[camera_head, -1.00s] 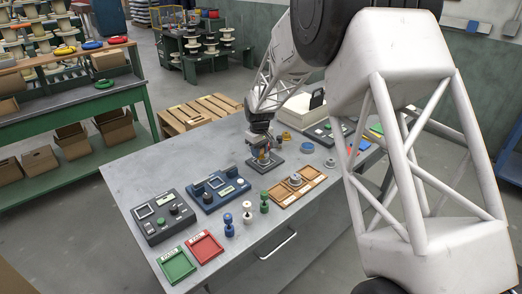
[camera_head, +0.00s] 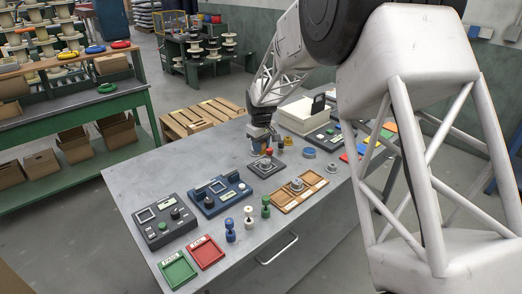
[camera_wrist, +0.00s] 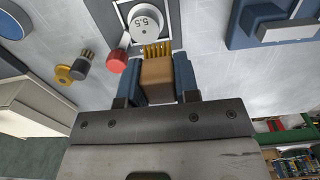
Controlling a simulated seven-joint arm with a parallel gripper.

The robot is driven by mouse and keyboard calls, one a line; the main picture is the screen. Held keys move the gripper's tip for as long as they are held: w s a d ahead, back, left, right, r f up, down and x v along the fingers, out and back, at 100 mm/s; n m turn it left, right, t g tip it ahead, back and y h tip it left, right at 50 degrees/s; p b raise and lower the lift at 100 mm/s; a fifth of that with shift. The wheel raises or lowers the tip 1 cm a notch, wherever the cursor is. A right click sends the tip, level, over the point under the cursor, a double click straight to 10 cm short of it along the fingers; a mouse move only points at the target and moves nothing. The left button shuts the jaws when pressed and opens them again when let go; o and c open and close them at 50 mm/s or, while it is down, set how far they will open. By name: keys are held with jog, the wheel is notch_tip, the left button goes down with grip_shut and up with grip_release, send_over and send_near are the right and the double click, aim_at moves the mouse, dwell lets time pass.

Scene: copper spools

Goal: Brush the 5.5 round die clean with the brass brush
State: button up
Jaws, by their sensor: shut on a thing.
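My gripper (camera_wrist: 157,85) is shut on the brass brush (camera_wrist: 157,72), a brown block with brass bristles (camera_wrist: 155,49) pointing up the picture. The white round die marked 5.5 (camera_wrist: 146,22) sits on a dark square stand (camera_wrist: 173,14). The bristles appear close beside the die's lower edge in the wrist view; I cannot tell if they touch. In the head view my gripper (camera_head: 262,142) is just behind the stand (camera_head: 266,167), and the brush is mostly hidden.
A red-capped piece (camera_wrist: 117,62) is beside the die. A dark bristled piece (camera_wrist: 84,62) and a yellow one (camera_wrist: 63,75) are further left. A blue device (camera_head: 220,194), a wooden tray (camera_head: 313,186) and a blue ring (camera_head: 309,153) surround the stand.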

jog(key=shift+r, duration=0.75)
jog(key=shift+r, duration=1.5)
